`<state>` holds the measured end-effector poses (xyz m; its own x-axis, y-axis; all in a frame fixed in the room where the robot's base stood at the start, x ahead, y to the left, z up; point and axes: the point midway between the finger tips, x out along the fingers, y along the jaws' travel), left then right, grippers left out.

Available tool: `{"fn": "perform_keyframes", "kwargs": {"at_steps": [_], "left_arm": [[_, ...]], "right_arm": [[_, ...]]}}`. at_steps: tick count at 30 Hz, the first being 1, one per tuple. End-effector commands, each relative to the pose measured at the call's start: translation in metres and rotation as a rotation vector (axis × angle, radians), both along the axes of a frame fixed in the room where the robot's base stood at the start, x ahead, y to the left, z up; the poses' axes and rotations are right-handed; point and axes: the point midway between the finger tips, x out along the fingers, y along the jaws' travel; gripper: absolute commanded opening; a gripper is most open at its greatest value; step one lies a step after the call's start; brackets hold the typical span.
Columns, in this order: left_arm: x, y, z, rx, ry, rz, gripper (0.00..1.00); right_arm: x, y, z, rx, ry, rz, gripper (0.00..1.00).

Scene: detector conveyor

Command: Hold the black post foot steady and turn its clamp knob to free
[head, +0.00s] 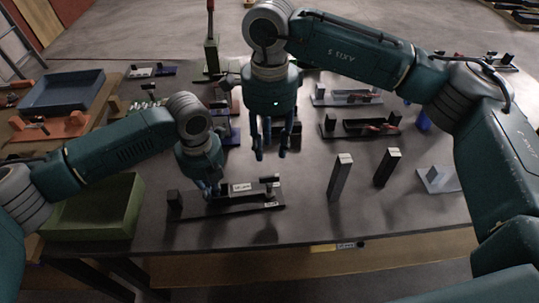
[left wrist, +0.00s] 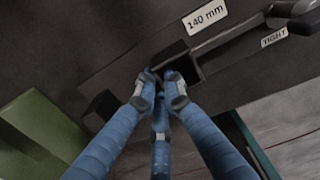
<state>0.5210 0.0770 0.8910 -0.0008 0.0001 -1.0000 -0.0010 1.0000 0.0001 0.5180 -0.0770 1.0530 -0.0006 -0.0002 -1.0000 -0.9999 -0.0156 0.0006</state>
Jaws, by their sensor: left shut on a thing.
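The black post foot (head: 225,209) lies flat near the front of the table, with a "140 mm" label and a "TIGHT" label near its right end. Its dark clamp knob (head: 270,180) stands at that end; the left wrist view shows a dark bar beside it (left wrist: 240,48), by the "TIGHT" label. My left gripper (head: 208,190) comes down on the left part of the foot. Its blue fingers (left wrist: 164,84) are closed on a small black upright part of it. My right gripper (head: 272,150) hangs above and behind the foot, fingers apart and empty, not touching the knob.
A green tray (head: 92,238) stands to the left. Two upright posts, one grey (head: 339,178) and one black (head: 386,167), stand to the right, with a light bracket (head: 438,180) beyond. More fixtures (head: 360,125) lie behind. The table between foot and front edge is clear.

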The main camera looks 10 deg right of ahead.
Motion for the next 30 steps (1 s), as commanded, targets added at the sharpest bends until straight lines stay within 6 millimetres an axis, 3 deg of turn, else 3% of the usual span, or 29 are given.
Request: {"fn": "perform_keyframes", "kwargs": {"at_steps": [14, 15, 18, 26, 30], "left_arm": [[0.000, 0.000, 0.001, 0.000, -0.001, -0.001, 0.00], [0.000, 0.000, 0.001, 0.000, -0.001, -0.001, 0.16], [0.000, 0.000, 0.001, -0.001, -0.001, -0.001, 0.30], [0.000, 0.000, 0.001, -0.001, 0.000, -0.001, 0.30], [0.001, 0.000, 0.011, -0.001, -0.002, 0.000, 0.30]], "right_arm": [[0.000, 0.000, 0.007, 0.000, 0.000, 0.001, 0.34], [0.000, 0.000, 0.007, 0.000, 0.000, 0.001, 0.34], [0.000, 0.000, 0.007, 0.000, 0.000, 0.001, 0.34], [0.000, 0.000, 0.006, 0.000, 0.000, 0.001, 0.34], [0.000, 0.000, 0.006, 0.000, 0.000, 0.001, 0.34]]}}
